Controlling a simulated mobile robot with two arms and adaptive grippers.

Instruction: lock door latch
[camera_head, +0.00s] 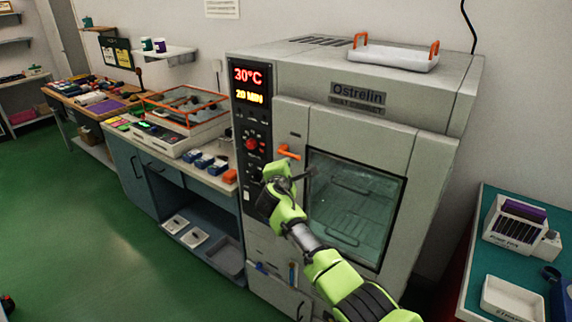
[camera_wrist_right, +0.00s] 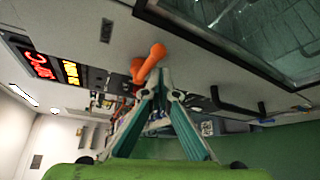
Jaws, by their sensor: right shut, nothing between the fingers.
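The orange door latch (camera_head: 288,152) sits at the upper left edge of the grey oven's door, beside the control panel. Its lever lies nearly level, tilted slightly down to the right. My right gripper (camera_head: 278,180) is just below the latch in the head view. In the right wrist view, the fingertips (camera_wrist_right: 162,78) are together and empty, close to the orange latch (camera_wrist_right: 149,62); I cannot tell whether they touch it. The oven door (camera_head: 345,225) looks closed against the frame, with a dark glass window. My left gripper is not in view.
The control panel (camera_head: 251,120) reads 30°C and 20 MIN. A white tray with orange handles (camera_head: 395,57) rests on the oven top. A workbench with small parts (camera_head: 205,175) stands left; a teal table (camera_head: 480,270) with bins stands right.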

